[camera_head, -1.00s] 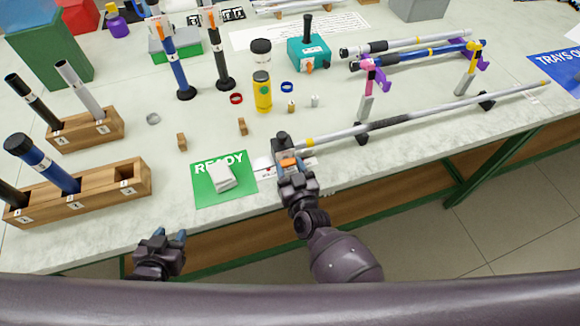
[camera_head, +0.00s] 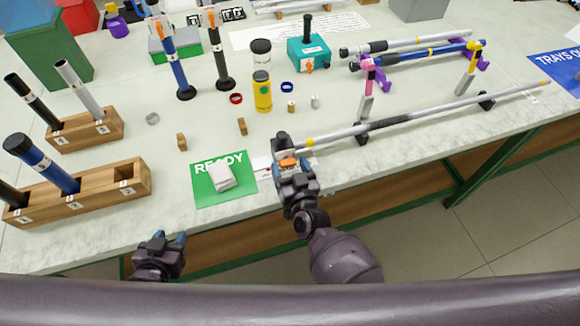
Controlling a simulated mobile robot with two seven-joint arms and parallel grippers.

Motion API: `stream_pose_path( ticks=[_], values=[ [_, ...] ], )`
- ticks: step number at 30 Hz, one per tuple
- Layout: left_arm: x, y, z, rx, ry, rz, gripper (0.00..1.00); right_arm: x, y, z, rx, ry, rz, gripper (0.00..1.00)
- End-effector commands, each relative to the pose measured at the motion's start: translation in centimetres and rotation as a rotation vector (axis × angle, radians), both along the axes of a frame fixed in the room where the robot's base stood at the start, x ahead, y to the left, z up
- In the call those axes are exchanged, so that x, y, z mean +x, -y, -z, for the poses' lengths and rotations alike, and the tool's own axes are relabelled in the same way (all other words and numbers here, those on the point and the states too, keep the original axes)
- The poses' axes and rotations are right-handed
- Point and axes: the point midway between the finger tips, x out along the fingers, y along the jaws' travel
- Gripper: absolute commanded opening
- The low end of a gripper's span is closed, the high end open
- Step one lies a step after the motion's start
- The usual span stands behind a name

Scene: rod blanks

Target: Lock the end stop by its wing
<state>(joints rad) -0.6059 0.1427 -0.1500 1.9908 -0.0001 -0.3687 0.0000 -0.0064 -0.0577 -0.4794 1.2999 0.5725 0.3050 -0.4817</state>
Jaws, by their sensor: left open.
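A long light-grey rod (camera_head: 440,112) with a yellow band lies across low black supports at the front of the table. My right gripper (camera_head: 284,149) is at the rod's left end, touching or very close to it. A small orange piece (camera_head: 288,162) shows there between the dark parts; I cannot tell whether it is the end stop's wing. The gripper hides most of that end, and whether its fingers are closed on anything is unclear. My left gripper (camera_head: 170,240) is open and empty, low in front of the table edge.
A green READY card (camera_head: 207,194) with a white block (camera_head: 221,177) lies left of my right gripper. Wooden racks (camera_head: 133,181) hold rods at the left. A pink-topped post (camera_head: 367,90) and a yellow-topped post (camera_head: 470,70) stand behind the rod.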

Motion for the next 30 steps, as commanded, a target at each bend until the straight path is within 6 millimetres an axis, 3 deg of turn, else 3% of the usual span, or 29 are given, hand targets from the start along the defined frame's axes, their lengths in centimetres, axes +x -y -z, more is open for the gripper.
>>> stream_pose_path(
  ticks=[11, 24, 30],
  values=[
    [0.4, 0.1, -0.2, 0.0, 0.007, 0.002, 0.43, -1.0, 0.3, 0.1, 0.0, -0.001, 0.0, 0.72],
    [0.5, 0.1, -0.3, 0.0, 0.008, 0.003, 0.43, -7.9, 2.6, 0.1, -0.001, -0.002, 0.0, 0.72],
    [0.2, 0.0, -0.2, 0.0, 0.004, 0.002, 0.43, -9.8, 3.2, 0.1, 0.0, -0.001, 0.001, 0.72]
  ],
)
